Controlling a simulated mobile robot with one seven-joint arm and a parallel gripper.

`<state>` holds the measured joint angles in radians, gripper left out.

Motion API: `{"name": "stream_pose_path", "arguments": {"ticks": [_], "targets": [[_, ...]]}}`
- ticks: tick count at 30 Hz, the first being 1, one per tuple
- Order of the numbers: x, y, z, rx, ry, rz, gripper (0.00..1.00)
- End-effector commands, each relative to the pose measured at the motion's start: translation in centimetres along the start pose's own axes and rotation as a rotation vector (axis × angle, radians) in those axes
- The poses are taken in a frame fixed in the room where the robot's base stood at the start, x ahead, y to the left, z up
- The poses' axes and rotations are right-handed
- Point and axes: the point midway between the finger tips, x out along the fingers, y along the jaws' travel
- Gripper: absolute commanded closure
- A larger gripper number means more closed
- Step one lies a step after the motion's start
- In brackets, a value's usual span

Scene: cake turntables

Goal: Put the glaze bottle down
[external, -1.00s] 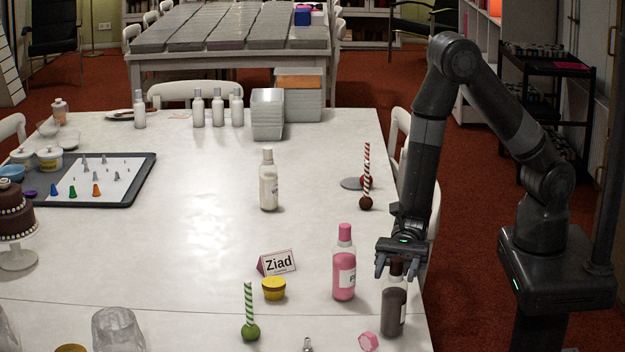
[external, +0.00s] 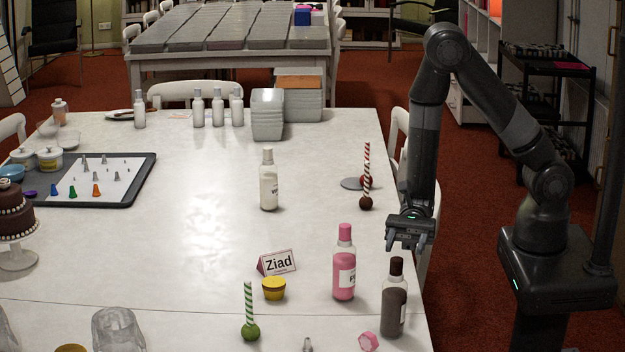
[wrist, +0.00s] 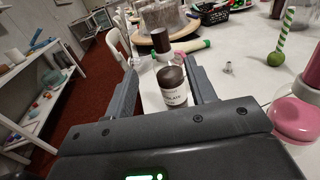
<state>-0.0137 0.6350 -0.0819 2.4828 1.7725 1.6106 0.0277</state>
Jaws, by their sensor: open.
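A dark brown glaze bottle (external: 394,306) with a brown cap stands upright on the white table (external: 200,250) near its right front edge. My gripper (external: 406,240) is open and empty, above and behind the bottle, clear of its cap. In the wrist view the brown bottle (wrist: 172,86) shows beyond and between my two spread fingers (wrist: 156,85), its label partly visible. A pink bottle (external: 344,268) stands upright just left of the brown one. A white bottle (external: 268,182) stands farther back.
A pink cap-like piece (external: 368,342), a yellow tub (external: 273,288), a green-striped stick (external: 249,315) and a "Ziad" sign (external: 278,262) are nearby. A red-striped stick (external: 366,180) stands farther back.

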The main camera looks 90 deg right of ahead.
Motion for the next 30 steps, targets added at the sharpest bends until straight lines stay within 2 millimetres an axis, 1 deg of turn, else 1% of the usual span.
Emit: {"name": "stream_pose_path", "arguments": {"ticks": [4, 8, 12, 14, 18, 21, 25, 30], "targets": [[0.2, 1.3, 2.1, -0.072, 0.017, 0.087, 0.49], [0.0, 3.7, 4.8, -0.197, 0.065, 0.231, 0.49], [-1.0, 6.4, 7.1, -0.359, 0.143, 0.391, 0.49], [-1.7, 7.4, 7.8, -0.431, 0.183, 0.454, 0.49], [-3.5, 9.4, 9.1, -0.609, 0.291, 0.592, 0.49], [-5.2, 10.5, 9.9, -0.741, 0.379, 0.681, 0.49], [-7.5, 11.2, 10.7, -0.919, 0.509, 0.783, 0.49], [-11.0, 11.2, 12.1, -1.157, 0.703, 0.893, 0.49]]}}
